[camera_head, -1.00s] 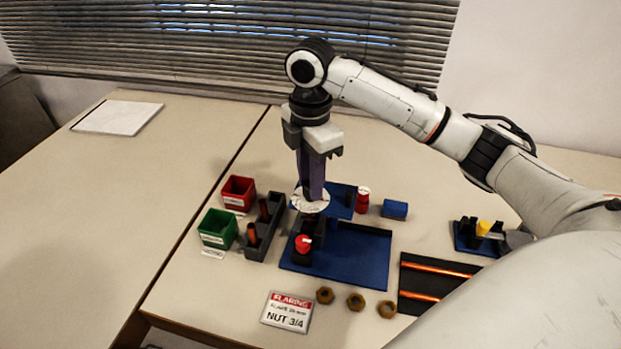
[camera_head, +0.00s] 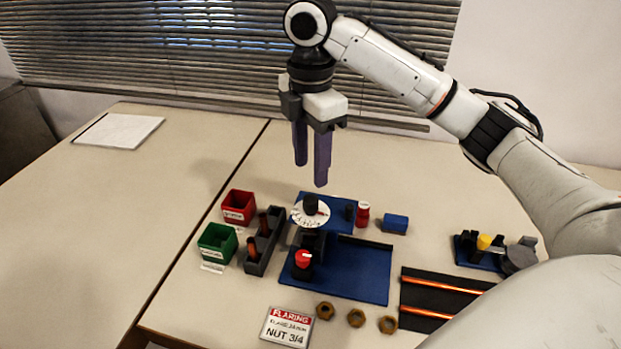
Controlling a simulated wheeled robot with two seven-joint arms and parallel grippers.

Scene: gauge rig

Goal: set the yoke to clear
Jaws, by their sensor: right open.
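A white round dial (camera_head: 319,218) with dark marks stands at the back of the blue rig. A black knob (camera_head: 310,204) sits at its middle, with a bit of red beside it. The marks are too small to read, so I cannot tell the setting. In front of the dial is a dark block with a red-capped part (camera_head: 302,259); I cannot tell which part is the yoke. My right gripper (camera_head: 311,172) is open and empty, its purple fingers pointing down above the dial and apart from it. My left gripper is out of view.
Red bin (camera_head: 239,205), green bin (camera_head: 217,241) and a dark rack (camera_head: 253,262) stand left of the blue base (camera_head: 362,280). A red bottle (camera_head: 362,214) and blue block (camera_head: 395,224) are at right. Several brass nuts (camera_head: 355,318) and a sign (camera_head: 287,327) lie in front.

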